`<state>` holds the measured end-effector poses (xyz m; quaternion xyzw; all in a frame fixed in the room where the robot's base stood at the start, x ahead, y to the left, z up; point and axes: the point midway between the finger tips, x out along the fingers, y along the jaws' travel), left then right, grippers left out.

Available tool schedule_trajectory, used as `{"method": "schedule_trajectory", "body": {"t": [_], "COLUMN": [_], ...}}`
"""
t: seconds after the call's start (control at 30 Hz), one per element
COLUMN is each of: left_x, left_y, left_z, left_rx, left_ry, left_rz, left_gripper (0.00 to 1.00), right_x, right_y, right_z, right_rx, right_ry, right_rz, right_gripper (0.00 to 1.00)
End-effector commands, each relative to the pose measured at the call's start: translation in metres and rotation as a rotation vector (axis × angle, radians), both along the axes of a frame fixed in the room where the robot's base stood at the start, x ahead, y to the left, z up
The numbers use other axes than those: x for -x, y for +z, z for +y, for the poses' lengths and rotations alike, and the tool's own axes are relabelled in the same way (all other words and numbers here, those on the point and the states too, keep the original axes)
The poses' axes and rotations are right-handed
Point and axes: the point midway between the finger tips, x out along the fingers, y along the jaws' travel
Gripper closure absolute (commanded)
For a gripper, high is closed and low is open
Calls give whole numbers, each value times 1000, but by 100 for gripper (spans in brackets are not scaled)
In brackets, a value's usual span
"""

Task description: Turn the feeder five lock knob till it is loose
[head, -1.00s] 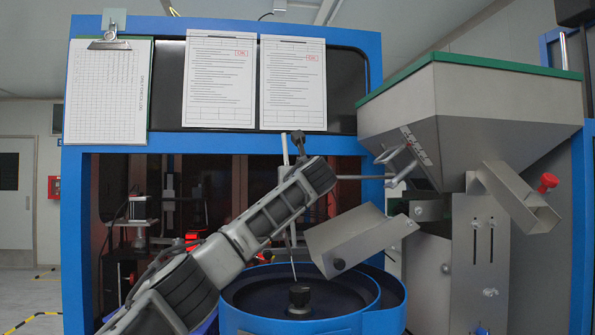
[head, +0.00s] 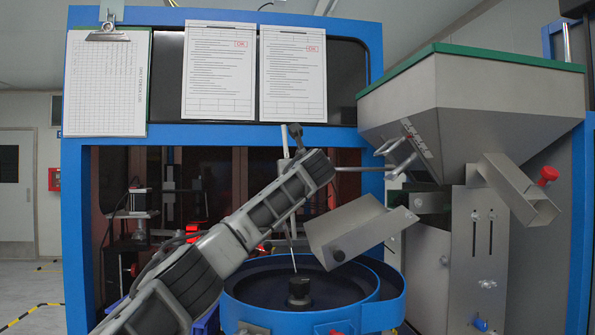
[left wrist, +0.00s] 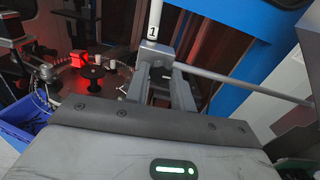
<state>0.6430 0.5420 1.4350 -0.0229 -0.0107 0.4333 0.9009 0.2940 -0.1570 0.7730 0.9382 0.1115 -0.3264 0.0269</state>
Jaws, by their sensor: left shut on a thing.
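My left arm comes in from the left and reaches up to the right in the head view, ending in front of a thin upright post (head: 285,142). In the left wrist view my left gripper (left wrist: 163,72) is shut at a grey clamp block (left wrist: 155,52) on the white post, which bears a "1". The lock knob in its jaws is mostly hidden by the fingers, and its turn angle cannot be told. A grey cross rod (head: 362,169) runs from the clamp to the right. I read no "five" label. My right gripper is not in view.
A blue-rimmed bowl (head: 378,311) with a black centre knob (head: 299,291) stands below the arm. A metal chute (head: 352,228) is close to the right of the arm. A hopper (head: 460,115) and a red knob (head: 547,175) are further right. A blue bin (left wrist: 28,125) shows at left.

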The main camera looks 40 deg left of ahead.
Motion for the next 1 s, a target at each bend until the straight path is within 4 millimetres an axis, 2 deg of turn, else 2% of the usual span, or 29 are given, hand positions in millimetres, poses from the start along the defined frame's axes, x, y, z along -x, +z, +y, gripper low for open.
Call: {"method": "schedule_trajectory", "body": {"t": [0.27, 1.0], "left_x": [0, 0], "left_y": [0, 0], "left_z": [0, 0], "left_rx": [116, 554], "left_ry": [0, 0], "left_rz": [-144, -693], "left_gripper": [98, 98], "right_x": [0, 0], "right_y": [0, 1], "right_z": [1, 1], "right_rx": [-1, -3], "right_ry": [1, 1], "right_rz": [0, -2], "right_gripper": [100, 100]}}
